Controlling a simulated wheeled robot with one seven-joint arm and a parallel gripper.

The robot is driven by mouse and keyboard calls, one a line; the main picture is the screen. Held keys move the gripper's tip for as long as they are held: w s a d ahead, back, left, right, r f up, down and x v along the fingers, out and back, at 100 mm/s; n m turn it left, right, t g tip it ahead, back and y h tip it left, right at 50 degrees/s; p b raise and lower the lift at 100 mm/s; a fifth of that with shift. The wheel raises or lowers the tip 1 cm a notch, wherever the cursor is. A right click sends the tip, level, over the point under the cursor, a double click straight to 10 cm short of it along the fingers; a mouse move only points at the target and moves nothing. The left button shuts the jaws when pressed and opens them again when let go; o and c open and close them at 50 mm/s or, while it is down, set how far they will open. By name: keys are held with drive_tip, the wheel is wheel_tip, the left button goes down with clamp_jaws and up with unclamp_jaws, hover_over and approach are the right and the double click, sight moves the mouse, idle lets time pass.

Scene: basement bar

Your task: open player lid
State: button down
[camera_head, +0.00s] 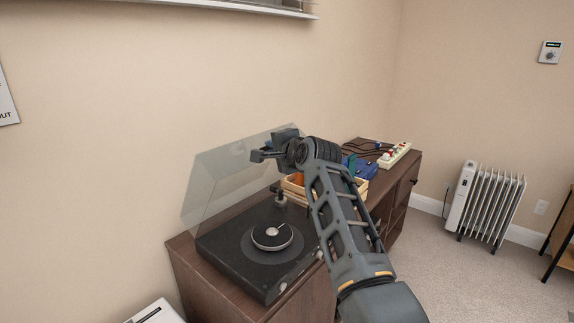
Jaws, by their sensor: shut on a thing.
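The record player (257,252) is a black turntable on a brown wooden cabinet, with a round platter showing. Its clear lid (222,180) is raised and tilted back toward the wall. My gripper (262,155) is at the upper right part of the lid, with its fingers pointing left, shut on the lid's edge. The exact contact is small and partly hidden by the gripper itself. My arm comes in from the lower right and covers part of the cabinet top and the player's right side.
A wooden crate (293,188) with things in it stands right of the player, partly behind my arm. A white power strip (395,155) lies farther along the cabinet (185,257). A white radiator (487,203) stands on open carpet at right. The wall is close behind the lid.

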drive_tip(key=shift+w+a+r, duration=0.55)
drive_tip(key=shift+w+r, duration=0.1)
drive_tip(key=shift+r, duration=0.05)
drive_tip(key=c, duration=1.3)
unclamp_jaws()
drive_tip(key=shift+f, duration=0.1)
drive_tip(key=shift+s+f, duration=0.1)
drive_tip(key=shift+f, duration=0.05)
drive_tip(key=shift+s+d, duration=0.1)
drive_tip(key=shift+s, duration=0.3)
drive_tip(key=shift+r+b+v, duration=0.2)
drive_tip(key=shift+b+v, duration=0.2)
drive_tip(key=shift+v, duration=3.1)
drive_tip(key=shift+w+d, duration=0.1)
